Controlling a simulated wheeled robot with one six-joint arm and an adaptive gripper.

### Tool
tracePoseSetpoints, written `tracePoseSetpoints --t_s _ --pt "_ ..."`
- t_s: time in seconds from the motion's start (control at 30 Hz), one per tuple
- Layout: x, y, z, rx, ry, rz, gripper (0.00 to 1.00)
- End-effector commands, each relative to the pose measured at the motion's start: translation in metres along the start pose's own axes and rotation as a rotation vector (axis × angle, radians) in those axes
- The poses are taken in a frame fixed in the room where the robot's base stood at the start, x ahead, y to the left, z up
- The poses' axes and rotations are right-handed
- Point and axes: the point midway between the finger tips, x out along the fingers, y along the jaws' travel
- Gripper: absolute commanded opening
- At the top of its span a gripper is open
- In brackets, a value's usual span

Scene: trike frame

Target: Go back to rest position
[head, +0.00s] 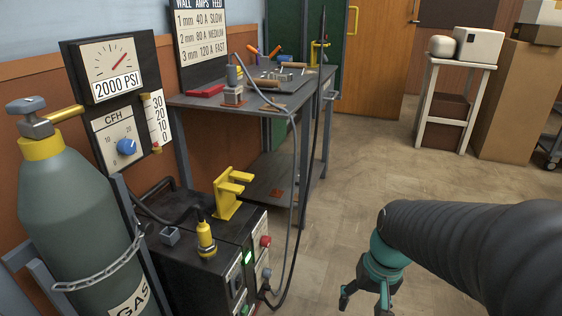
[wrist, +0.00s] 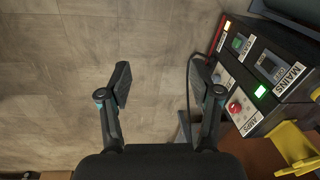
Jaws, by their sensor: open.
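My gripper (head: 366,296) hangs at the end of my dark arm at the lower right of the head view, over the bare floor. Its fingertips are partly cut by the frame's lower edge. In the wrist view my gripper (wrist: 160,82) has its two fingers spread well apart, with only floor between them. It is open and holds nothing. The welding machine (head: 205,255) stands to the left of it in the head view, apart from it. In the wrist view the machine's panel (wrist: 258,82) shows at the right, with a red knob and lit green buttons.
A green gas cylinder (head: 75,215) is chained at the left. A yellow bracket (head: 228,195) stands on the machine. A workbench (head: 225,108) with tools stands behind, and a cable hangs beside it. A small table (head: 447,110) and cartons are at the back right. The middle floor (head: 370,160) is clear.

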Motion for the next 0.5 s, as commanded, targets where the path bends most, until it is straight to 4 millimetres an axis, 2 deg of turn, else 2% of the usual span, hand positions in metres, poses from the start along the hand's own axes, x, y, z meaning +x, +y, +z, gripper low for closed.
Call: tracePoseSetpoints --t_s 0.03,0.1,0.3,0.5 --pt "-0.018 0.001 0.005 -0.015 0.046 0.021 0.64" --pt "-0.035 0.003 0.011 -0.04 0.103 0.049 0.64" --pt "-0.083 0.004 0.031 -0.13 0.254 0.102 0.64" --pt "-0.125 -0.004 0.049 -0.175 0.387 0.096 0.64"
